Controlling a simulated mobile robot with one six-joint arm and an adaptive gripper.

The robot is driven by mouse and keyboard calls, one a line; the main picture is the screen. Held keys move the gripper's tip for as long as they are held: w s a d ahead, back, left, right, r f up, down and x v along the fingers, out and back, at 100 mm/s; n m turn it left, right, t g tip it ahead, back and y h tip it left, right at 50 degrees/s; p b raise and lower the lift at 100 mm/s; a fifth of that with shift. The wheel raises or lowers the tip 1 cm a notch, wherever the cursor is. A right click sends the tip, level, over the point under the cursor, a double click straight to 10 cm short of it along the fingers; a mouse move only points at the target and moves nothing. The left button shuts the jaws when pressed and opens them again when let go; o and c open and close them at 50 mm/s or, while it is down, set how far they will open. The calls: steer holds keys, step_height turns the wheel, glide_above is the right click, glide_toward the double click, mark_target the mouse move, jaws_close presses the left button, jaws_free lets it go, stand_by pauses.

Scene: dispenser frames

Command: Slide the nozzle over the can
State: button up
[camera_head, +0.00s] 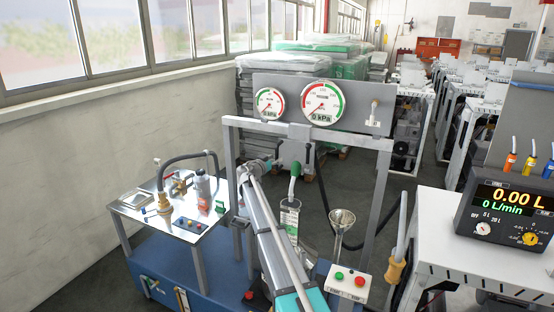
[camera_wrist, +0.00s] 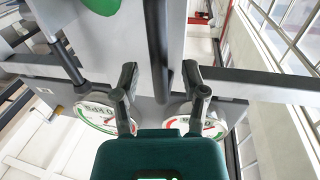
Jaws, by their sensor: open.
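A nozzle with a green grip (camera_head: 294,178) points down at a clear, labelled vessel (camera_head: 290,218), which may be the can. My arm partly covers this area in the head view, and I cannot tell whether the nozzle is around the vessel's mouth or only above it. My gripper (camera_wrist: 160,78) is open, with its two dark fingers apart and nothing visibly held. In the wrist view, a grey post and a dark hose (camera_wrist: 176,45) lie beyond the gap between the fingers. In the head view, my arm reaches toward the frame's left side, left of the nozzle.
A grey frame (camera_head: 378,143) carries two round gauges (camera_head: 323,103). A steel funnel (camera_head: 342,218) and a button box (camera_head: 348,282) stand right of my arm. A side table (camera_head: 135,200) with fittings is at left. A flow meter (camera_head: 507,215) sits on the right bench.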

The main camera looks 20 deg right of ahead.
steer(key=v, duration=1)
steer(key=shift+s, duration=0.2)
steer(key=s+f+n+g+y+b, duration=0.25)
steer(key=s+f, duration=0.55)
steer(key=s, duration=0.4)
steer(key=s+f+n+g+y+b, duration=0.1)
steer(key=s+f+g+y, duration=0.3)
steer(key=s+f, duration=0.6)
steer(key=s+a+f+n+g+y+b, duration=0.1)
steer(key=s+a+f+n+y, duration=0.1)
steer(key=s, duration=0.6)
steer(key=s+a+f+n+g+y, duration=0.1)
steer(key=s+a+f+n+y, duration=0.1)
steer(key=s+a, duration=0.3)
steer(key=s+a+f+n+g+y+b, duration=0.1)
steer(key=s+a+f+n+g+y, duration=0.1)
steer(key=s, duration=0.9)
steer(key=shift+a+f+n+y+b, duration=0.3)
steer(key=shift+a+n+y, duration=0.5)
steer(key=shift+y, duration=0.35)
